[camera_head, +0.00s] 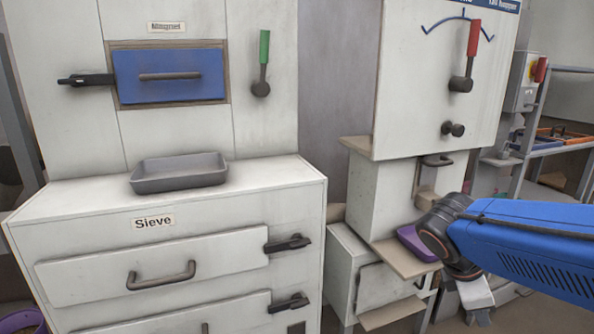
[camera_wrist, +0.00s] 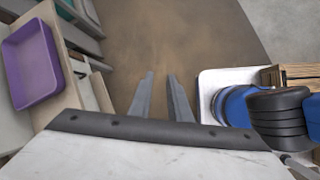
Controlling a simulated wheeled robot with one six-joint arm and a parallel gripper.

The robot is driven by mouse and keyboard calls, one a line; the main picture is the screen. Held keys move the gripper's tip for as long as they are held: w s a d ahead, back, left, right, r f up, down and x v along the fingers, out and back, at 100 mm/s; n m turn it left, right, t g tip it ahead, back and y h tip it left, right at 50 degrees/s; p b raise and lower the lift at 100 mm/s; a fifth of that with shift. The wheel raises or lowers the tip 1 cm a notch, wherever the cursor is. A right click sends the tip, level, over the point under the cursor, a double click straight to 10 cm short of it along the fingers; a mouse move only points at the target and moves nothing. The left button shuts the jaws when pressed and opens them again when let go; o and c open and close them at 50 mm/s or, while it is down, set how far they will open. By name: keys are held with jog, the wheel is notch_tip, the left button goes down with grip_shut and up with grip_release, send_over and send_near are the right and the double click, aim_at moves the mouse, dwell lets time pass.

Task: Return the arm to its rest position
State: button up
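My gripper (camera_wrist: 160,88) points down in the wrist view. Its two grey fingers stand apart with only the brown floor showing between them, so it is open and empty. In the head view my blue arm reaches in from the right edge, and the white end of my gripper (camera_head: 477,300) hangs low at the lower right. It hangs in front of and to the right of the bagger's lower part.
A purple tray (camera_head: 418,243) sits on a wooden shelf left of my wrist; it also shows in the wrist view (camera_wrist: 32,62). A grey tray (camera_head: 180,173) stands on the sieve cabinet (camera_head: 290,178). A red-handled lever (camera_head: 472,45) rises above my arm. A shelf rack stands right.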

jog(key=s+a+f+m+t+y, duration=0.1)
jog(key=s+a+m+t+y, duration=0.2)
jog(key=m, duration=1.2)
jog(key=s+a+y, duration=0.3)
jog(key=a, duration=0.2)
jog(key=shift+s+a+t, duration=0.15)
jog(key=shift+s+t, duration=0.15)
jog(key=shift+s, duration=0.05)
